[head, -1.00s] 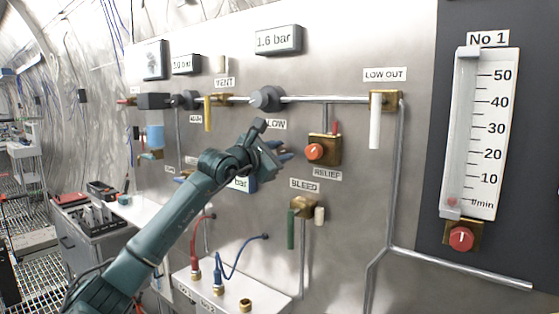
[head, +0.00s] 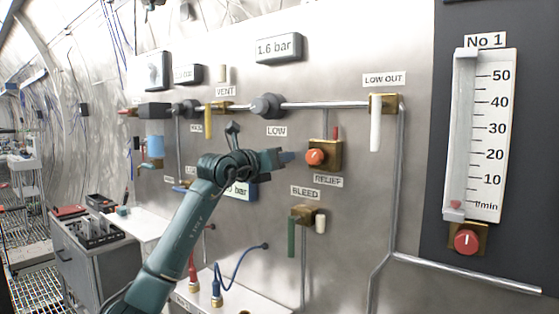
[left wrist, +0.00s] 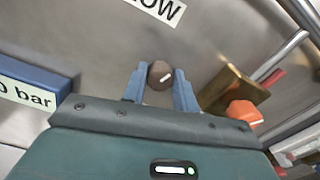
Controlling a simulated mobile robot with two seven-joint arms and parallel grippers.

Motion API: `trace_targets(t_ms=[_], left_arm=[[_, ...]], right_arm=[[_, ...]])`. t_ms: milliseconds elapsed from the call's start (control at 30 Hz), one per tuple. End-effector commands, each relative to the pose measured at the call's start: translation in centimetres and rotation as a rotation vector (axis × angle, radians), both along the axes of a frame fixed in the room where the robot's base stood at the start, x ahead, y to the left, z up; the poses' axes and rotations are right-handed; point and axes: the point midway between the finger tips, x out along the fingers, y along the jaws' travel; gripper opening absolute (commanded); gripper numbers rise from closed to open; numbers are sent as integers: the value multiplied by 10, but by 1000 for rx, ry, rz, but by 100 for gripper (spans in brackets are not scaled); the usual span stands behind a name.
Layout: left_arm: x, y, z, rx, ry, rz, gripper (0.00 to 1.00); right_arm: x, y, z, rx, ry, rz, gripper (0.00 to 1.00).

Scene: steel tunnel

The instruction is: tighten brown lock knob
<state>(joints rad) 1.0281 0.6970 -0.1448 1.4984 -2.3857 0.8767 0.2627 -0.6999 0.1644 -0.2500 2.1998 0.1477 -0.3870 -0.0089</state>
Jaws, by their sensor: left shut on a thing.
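The brown lock knob (left wrist: 161,74) is a small round knob with a white mark, on the steel panel below the LOW label (left wrist: 160,8). In the left wrist view it sits between the two blue fingers of my left gripper (left wrist: 160,88), which is shut on it. In the head view my left gripper (head: 287,157) reaches the panel below the LOW label (head: 276,131), and the gripper hides the knob. My right gripper is not in view.
The orange relief knob (head: 316,157) on its brass block is close to the right of my gripper; it also shows in the left wrist view (left wrist: 243,111). A blue-framed bar display (left wrist: 32,90) is to the left. The bleed valve (head: 307,215) is below.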

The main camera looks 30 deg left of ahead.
Motion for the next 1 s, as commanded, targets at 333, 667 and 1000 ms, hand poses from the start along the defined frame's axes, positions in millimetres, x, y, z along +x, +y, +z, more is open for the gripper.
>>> trace_targets(t_ms=[333, 667, 1000], left_arm=[[0, 0, -1, -245, 22, -1, 6], [0, 0, -1, -347, 29, -1, 6], [0, 0, -1, -362, 30, -1, 6]], right_arm=[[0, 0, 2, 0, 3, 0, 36], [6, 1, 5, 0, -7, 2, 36], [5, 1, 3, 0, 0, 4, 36]])
